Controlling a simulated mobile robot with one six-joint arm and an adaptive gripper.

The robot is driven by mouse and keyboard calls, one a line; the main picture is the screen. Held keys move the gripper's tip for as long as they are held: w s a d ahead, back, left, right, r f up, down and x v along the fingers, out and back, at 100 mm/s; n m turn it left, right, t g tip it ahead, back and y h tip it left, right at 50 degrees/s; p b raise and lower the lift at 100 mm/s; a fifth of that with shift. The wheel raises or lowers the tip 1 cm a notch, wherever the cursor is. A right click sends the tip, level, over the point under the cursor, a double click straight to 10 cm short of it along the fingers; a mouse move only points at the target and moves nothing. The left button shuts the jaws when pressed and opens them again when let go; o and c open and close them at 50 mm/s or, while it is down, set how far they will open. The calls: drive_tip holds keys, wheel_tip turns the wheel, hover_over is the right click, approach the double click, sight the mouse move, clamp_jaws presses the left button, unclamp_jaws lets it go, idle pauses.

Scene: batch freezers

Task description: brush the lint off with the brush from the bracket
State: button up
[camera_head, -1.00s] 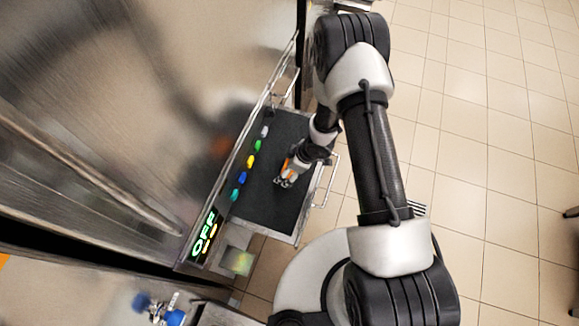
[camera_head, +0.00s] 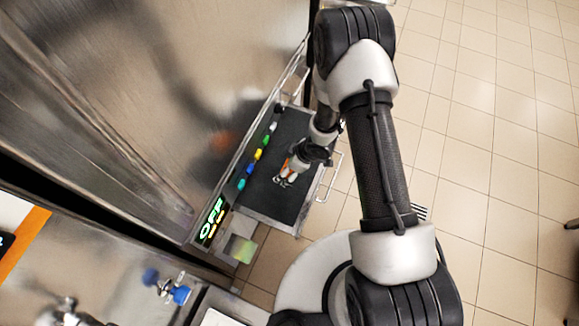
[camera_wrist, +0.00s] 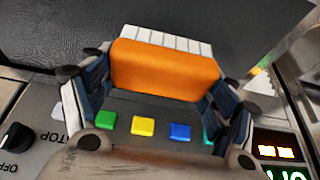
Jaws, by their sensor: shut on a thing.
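My gripper (camera_wrist: 160,112) is shut on an orange block with a white ribbed strip along its far side, which looks like the brush (camera_wrist: 165,70). Its dark fingers grip the block from left and right in the wrist view. In the head view my gripper (camera_head: 284,180) is over a dark grey panel (camera_head: 278,208) on the machine's front; I cannot tell whether it touches. No lint can be made out, and I see no bracket for the brush.
A metal handle (camera_head: 330,178) is on the right. A black knob (camera_wrist: 16,137) shows in the wrist view. Tiled floor (camera_head: 490,130) lies open at right.

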drive_tip(key=shift+r+p, duration=1)
drive_tip(key=shift+r, duration=0.55)
